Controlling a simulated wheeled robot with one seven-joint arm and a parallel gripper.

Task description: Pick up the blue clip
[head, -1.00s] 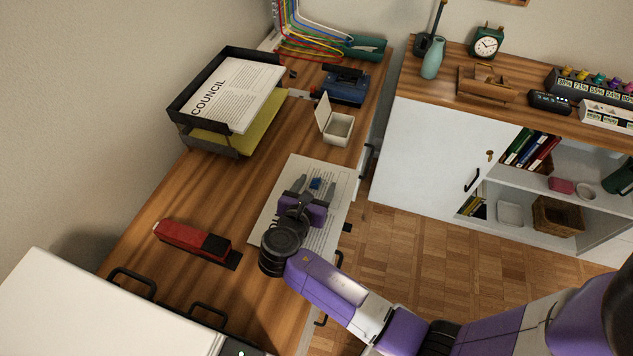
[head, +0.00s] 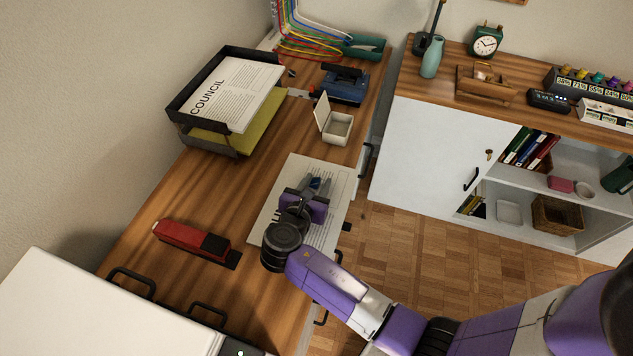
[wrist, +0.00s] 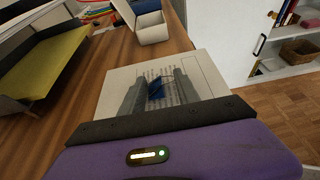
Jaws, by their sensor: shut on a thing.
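The blue clip (head: 315,183) is a small dark blue piece over the printed paper on the desk. It also shows in the wrist view (wrist: 156,90), between the two grey fingers. My gripper (head: 318,186) is over the paper, with its fingers shut on the clip. The wrist view shows the fingers (wrist: 157,92) on either side of it. The purple gripper body hides part of the paper. I cannot tell whether the clip touches the paper.
The paper (head: 272,212) lies near the desk's right edge. An open white box (head: 338,130) stands behind it. A red stapler (head: 185,237) lies to the left. A document tray (head: 205,143) and a blue hole punch (head: 345,86) are farther back. Bare desk lies left of the paper.

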